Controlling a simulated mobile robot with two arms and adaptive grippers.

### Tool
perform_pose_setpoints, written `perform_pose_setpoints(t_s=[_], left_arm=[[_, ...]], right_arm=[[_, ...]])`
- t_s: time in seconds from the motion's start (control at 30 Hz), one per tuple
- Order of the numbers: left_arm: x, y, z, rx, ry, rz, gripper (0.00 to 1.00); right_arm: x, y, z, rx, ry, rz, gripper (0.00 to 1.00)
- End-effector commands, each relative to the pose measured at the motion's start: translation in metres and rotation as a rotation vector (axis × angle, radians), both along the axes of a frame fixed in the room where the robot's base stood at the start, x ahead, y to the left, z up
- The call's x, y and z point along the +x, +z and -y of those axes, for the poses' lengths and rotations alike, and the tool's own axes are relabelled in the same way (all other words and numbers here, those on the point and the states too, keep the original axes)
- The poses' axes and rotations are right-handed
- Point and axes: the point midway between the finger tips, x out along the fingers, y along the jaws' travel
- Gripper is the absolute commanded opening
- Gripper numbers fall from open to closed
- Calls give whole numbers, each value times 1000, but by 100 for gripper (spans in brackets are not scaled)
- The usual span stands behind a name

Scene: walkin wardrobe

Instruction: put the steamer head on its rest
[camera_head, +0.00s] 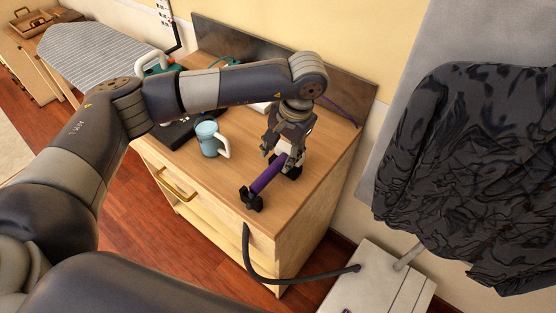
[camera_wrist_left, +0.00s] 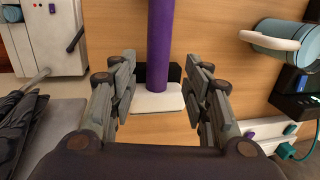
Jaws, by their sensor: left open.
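The steamer head, with a purple handle (camera_head: 267,174) and a white end, lies along the dresser top near its front right corner. A black rest piece (camera_head: 252,200) is at the handle's near end, and another black piece (camera_head: 294,171) is by the white end. In the left wrist view the purple handle (camera_wrist_left: 160,45) runs over a black block (camera_wrist_left: 142,72), with the white end (camera_wrist_left: 158,99) just past it. My left gripper (camera_head: 283,150) is above the white end; its open fingers (camera_wrist_left: 160,97) stand apart on either side. My right gripper is not in view.
A light blue mug (camera_head: 207,140) stands left of the gripper. A dark hose (camera_head: 275,279) runs from the handle to the grey steamer base (camera_head: 383,287) on the floor. A black garment (camera_head: 465,165) hangs at right. A striped ironing board (camera_head: 95,55) is at far left.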

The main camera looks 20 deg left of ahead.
Motion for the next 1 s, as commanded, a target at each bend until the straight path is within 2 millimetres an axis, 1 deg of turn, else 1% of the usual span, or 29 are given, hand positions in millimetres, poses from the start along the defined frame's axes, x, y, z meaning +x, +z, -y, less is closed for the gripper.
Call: perform_pose_setpoints(t_s=[0.03,0.2,0.3,0.4,0.6,1.0], left_arm=[[1,8,3,-1,-1,6,44],[0,46,11,0,-1,4,44],[-1,63,14,-1,0,3,44],[-2,75,16,0,1,0,44],[-2,84,17,1,1,-2,44],[-2,84,17,0,1,-2,44]], right_arm=[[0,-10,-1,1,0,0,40],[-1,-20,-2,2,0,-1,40],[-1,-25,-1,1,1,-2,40],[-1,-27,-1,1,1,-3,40],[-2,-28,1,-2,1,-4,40],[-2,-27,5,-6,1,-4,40]])
